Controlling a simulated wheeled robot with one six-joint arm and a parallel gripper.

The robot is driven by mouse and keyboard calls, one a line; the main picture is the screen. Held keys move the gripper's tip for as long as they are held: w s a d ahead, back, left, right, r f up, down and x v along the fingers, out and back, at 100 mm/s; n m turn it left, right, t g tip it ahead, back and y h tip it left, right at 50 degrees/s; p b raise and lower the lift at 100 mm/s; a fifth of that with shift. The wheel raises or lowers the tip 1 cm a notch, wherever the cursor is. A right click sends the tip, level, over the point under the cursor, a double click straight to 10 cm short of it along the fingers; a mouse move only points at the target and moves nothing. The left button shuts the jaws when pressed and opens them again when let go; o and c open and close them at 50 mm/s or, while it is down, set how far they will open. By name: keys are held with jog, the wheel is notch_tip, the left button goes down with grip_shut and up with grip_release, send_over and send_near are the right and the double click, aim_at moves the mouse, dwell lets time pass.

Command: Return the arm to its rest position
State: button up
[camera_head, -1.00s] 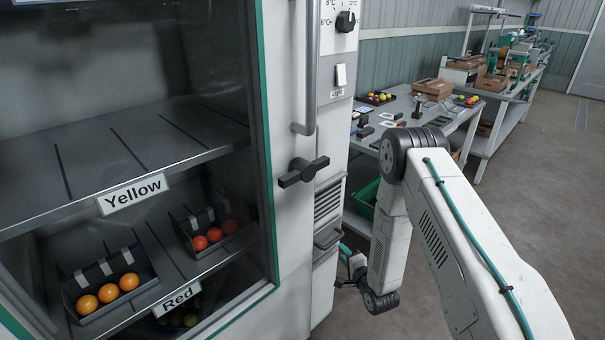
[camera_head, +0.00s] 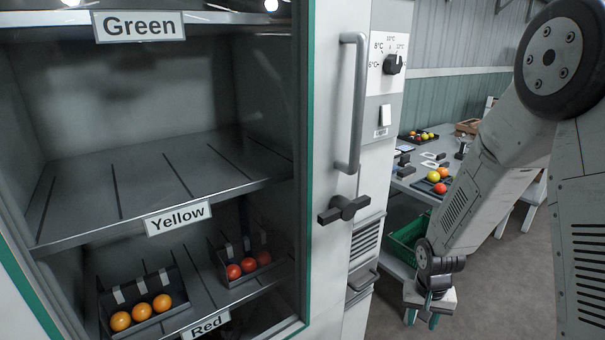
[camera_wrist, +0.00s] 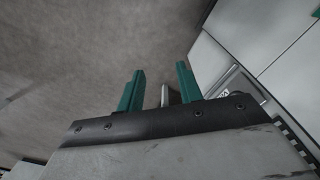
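My arm is folded at the right of the head view, with its wrist hanging down in front of the work table. My gripper (camera_head: 422,318) points down at the lower right, to the right of the cabinet. In the wrist view my gripper (camera_wrist: 160,88) shows two green fingers set apart with nothing held between them. The grey floor lies beyond the fingertips.
The cabinet (camera_head: 331,120) has shelves labelled Green, Yellow and Red. Black trays of orange (camera_head: 150,321) and red tomatoes (camera_head: 249,279) sit on a lower shelf. The work table (camera_head: 420,185) holds tomato trays; a green crate (camera_head: 407,236) is below.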

jog(key=s+a+r+n, duration=0.1)
jog(key=s+r, duration=1)
jog(key=r, duration=0.4)
jog(key=s+a+r+n+t, duration=0.1)
jog(key=s+r+n, duration=0.1)
jog(key=s+r, duration=1)
jog(key=shift+s+a+r+n, duration=0.25)
jog(key=shift+a+r+n, duration=0.05)
jog(key=shift+r, duration=1.7)
